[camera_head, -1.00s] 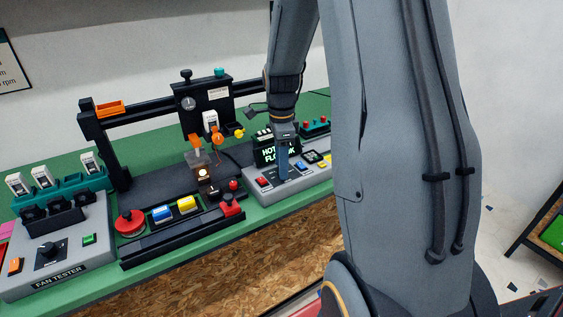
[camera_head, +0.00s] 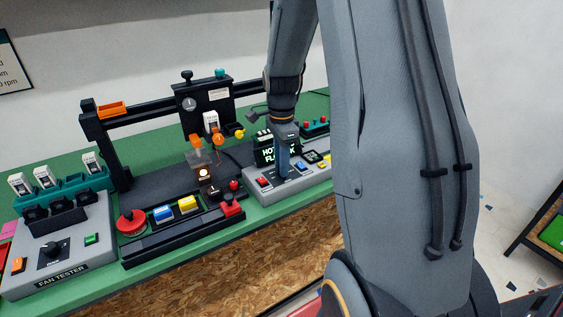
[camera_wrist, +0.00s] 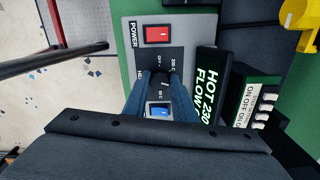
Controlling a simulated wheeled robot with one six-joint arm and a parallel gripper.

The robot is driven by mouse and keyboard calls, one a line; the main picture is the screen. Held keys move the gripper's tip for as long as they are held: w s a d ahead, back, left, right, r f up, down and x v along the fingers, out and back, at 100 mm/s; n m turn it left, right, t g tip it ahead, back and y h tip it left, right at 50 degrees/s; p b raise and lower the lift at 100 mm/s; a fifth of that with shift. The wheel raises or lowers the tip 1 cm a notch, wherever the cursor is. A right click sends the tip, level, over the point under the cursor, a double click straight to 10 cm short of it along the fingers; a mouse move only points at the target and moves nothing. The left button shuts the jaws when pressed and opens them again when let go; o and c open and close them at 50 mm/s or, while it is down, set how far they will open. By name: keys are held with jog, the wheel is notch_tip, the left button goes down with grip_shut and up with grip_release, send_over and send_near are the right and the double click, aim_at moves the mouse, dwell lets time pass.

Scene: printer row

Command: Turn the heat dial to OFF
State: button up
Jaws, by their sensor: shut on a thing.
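The heat dial (camera_wrist: 161,76) is a small dark knob on a grey control panel, seen in the wrist view between my blue fingertips. My gripper (camera_wrist: 159,82) is shut on it from above; the fingers hide parts of the dial and its printed scale. "OFF" and "200 C" marks show beside the dial, but its exact setting is unclear. In the head view my gripper (camera_head: 284,173) reaches down onto the same grey panel (camera_head: 256,197), and the dial is hidden behind the fingers.
A red POWER switch (camera_wrist: 157,34) and a blue switch (camera_wrist: 159,111) flank the dial closely. A lit display (camera_wrist: 211,95) reading "HOT 230 FLOW" stands beside it. A black rig (camera_head: 207,108) and the fan tester (camera_head: 50,254) are to the left.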

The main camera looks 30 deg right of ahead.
jog(key=n+p, duration=0.1)
jog(key=n, duration=0.4)
jog(key=shift+p, duration=0.35)
jog(key=n+p, duration=0.1)
jog(key=n, duration=0.5)
jog(key=n+p, duration=0.1)
jog(key=n, duration=0.4)
jog(key=shift+r+p, duration=0.1)
jog(key=shift+p, duration=0.2)
jog(key=n+p, duration=0.1)
jog(key=n, duration=0.4)
jog(key=shift+d+n, duration=0.1)
jog(key=shift+n, duration=0.2)
jog(key=o, duration=1)
jog(key=shift+o, duration=0.2)
